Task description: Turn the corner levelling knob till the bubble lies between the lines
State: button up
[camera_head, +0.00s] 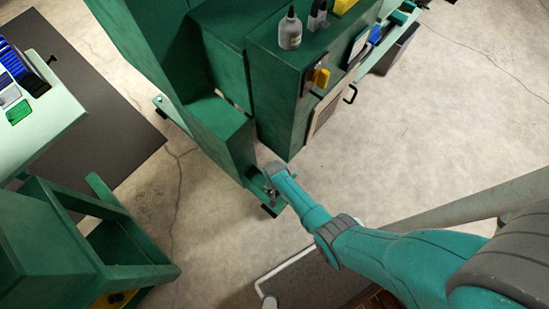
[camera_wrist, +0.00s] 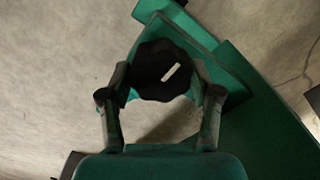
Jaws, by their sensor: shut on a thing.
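The levelling knob (camera_wrist: 150,85) is black and lobed, with a short white mark on its top, in the upper middle of the wrist view. My gripper (camera_wrist: 160,78) is shut on it, one finger on each side. In the head view my gripper (camera_head: 271,186) is down at the corner foot of the green machine (camera_head: 225,135), near the floor. There the knob is too small and covered to make out. The white mark slants up to the right in the wrist view. I cannot make out a bubble or its lines in either view.
A green stand (camera_head: 90,240) is at lower left. A pale bench with coloured bins (camera_head: 20,110) is at left over a dark mat (camera_head: 90,90). Bottles (camera_head: 290,30) stand on the machine's cabinet. Bare concrete floor (camera_head: 430,130) lies open to the right.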

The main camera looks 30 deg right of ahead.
dwell(0.3)
jog(key=o, duration=1.1)
jog(key=shift+o, duration=0.2)
notch_tip(320, 180, up, 12)
dwell(0.4)
